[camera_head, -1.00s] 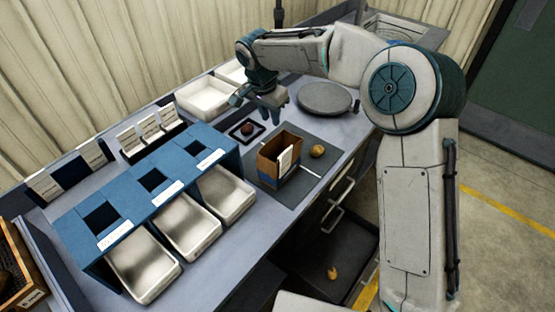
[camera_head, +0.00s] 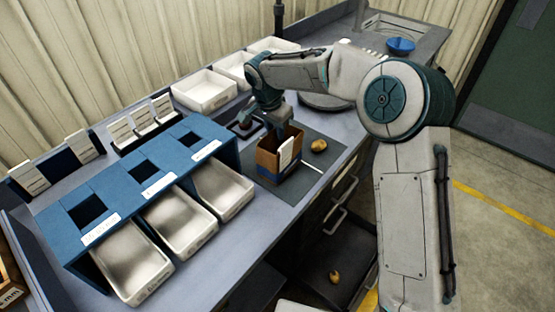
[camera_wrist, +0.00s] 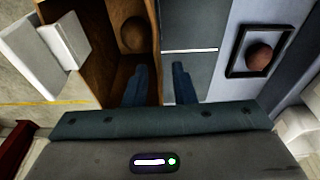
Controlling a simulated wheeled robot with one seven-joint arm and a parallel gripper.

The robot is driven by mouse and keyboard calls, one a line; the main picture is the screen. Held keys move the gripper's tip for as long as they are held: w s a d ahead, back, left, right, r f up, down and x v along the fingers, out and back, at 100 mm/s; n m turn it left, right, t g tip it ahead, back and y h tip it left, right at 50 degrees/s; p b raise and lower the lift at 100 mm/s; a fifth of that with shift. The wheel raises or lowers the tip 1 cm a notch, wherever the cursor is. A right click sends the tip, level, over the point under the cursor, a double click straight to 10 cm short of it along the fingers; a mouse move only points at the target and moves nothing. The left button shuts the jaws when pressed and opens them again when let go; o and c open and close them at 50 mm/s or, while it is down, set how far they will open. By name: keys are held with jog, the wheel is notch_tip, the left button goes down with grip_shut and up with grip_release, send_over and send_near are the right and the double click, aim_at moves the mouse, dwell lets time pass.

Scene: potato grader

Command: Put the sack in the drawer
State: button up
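The sack (camera_head: 268,165) is a brown, open-topped paper bag with a blue band and a white tag. It stands upright on a dark mat on the bench. The wrist view shows a potato inside the sack (camera_wrist: 103,75). My gripper (camera_head: 278,128) is at the sack's far rim. In the wrist view my gripper (camera_wrist: 160,84) is open, one finger on the inner side of a sack wall and one outside. Whether they touch it is unclear.
A potato (camera_head: 318,145) lies on the mat beside the sack. A small dark tray (camera_wrist: 261,50) holds another. The blue grader (camera_head: 140,180) with metal trays stands left. White bins (camera_head: 205,90) line the back. A dark low container (camera_head: 350,255) with a potato is below the bench.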

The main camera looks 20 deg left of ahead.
grip_shut()
jog(key=shift+r, duration=0.15)
jog(key=shift+r+p, duration=1.9)
jog(key=shift+r, duration=1.55)
jog(key=shift+f, duration=0.1)
